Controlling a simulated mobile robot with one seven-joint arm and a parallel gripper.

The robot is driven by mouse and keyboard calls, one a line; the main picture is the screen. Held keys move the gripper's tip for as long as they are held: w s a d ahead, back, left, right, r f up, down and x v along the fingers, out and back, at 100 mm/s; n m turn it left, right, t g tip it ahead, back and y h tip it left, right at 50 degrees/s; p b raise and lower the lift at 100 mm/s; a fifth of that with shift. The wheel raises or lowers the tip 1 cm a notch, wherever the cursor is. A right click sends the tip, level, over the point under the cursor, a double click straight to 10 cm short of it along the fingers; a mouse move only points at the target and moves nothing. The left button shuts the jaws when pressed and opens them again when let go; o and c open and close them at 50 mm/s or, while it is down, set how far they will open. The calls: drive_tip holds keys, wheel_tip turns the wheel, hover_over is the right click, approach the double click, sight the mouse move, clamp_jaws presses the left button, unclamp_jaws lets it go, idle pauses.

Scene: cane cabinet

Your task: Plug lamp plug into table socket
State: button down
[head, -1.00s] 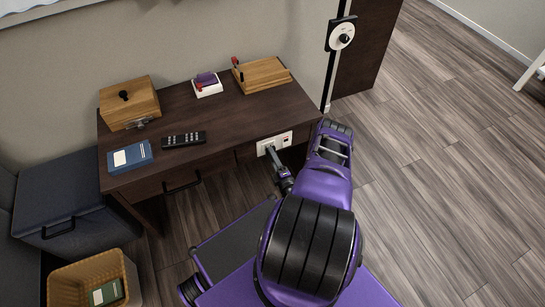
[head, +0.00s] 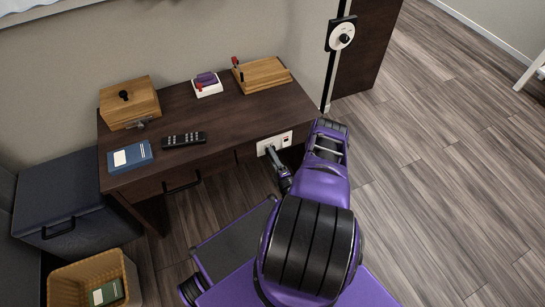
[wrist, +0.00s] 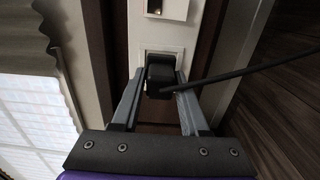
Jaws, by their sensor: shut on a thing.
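The table socket (head: 275,143) is a white plate on the front face of the dark desk, near its right end. In the wrist view the plate (wrist: 177,40) runs up the middle, with an outlet near the top and another behind the plug. The lamp plug (wrist: 160,74) is black, with a black cord leading off to the right. My gripper (wrist: 160,88) is shut on the plug, one finger on each side. The plug is in front of the lower outlet and covers most of it. Whether its prongs are inside is hidden. In the head view my gripper (head: 272,155) is at the plate's left part.
On the desk (head: 215,125) are a wooden box (head: 128,103), a blue book (head: 130,157), a black remote (head: 183,139), a white-based device (head: 207,85) and a wooden board (head: 262,75). A wicker basket (head: 70,275) stands at lower left. Floor at right is clear.

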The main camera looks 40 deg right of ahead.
drive_tip(key=shift+w+d, duration=0.15)
drive_tip(key=shift+w, duration=0.45)
drive_tip(key=shift+c, duration=1.7)
unclamp_jaws()
drive_tip(key=shift+s, duration=0.15)
